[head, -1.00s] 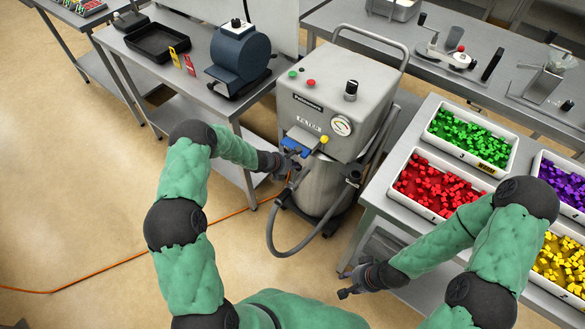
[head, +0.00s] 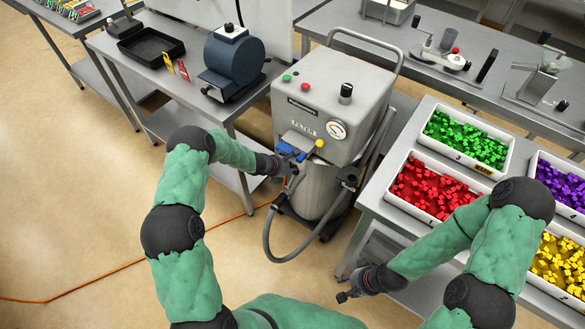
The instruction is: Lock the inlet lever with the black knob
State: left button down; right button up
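The grey filter machine (head: 330,85) stands in the middle, with a gauge on its front. A black knob (head: 345,93) stands upright on its top. Low on the front are a blue part (head: 290,151) and a yellow knob (head: 320,143). I cannot make out which part is the inlet lever. My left gripper (head: 298,166) is at the front of the machine, just below the blue part and close to the hose's upper end. Its fingers are too small and overlapped to read. My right gripper (head: 345,287) is low in front of the right table, with its fingers apart and empty.
A grey hose (head: 283,258) loops down in front of the machine to a black fitting (head: 348,176). The right table holds bins of red (head: 430,188), green, purple and yellow pieces. A left bench carries a blue drum (head: 233,60). An orange cable crosses the floor.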

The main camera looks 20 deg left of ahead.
pick_arm(q)
jog(key=v, duration=1.2)
jog(key=shift+s+f, duration=0.1)
jog(key=s+d+f+m+g, duration=0.2)
jog(key=s+d+f+m, duration=0.2)
jog(key=s+m, duration=0.5)
jog(key=s+d+f+m+g, duration=0.2)
jog(key=s+d+m, duration=0.4)
jog(key=s+m, duration=0.4)
jog(key=s+d+f+m+g+y, duration=0.1)
jog(key=s+d+f+m+g, duration=0.1)
jog(key=s+d+f+m, duration=0.3)
jog(key=s+m, duration=0.4)
jog(key=s, duration=0.2)
jog(key=shift+f+g, duration=0.35)
jog(key=shift+g, duration=0.05)
jog(key=shift+s, duration=0.1)
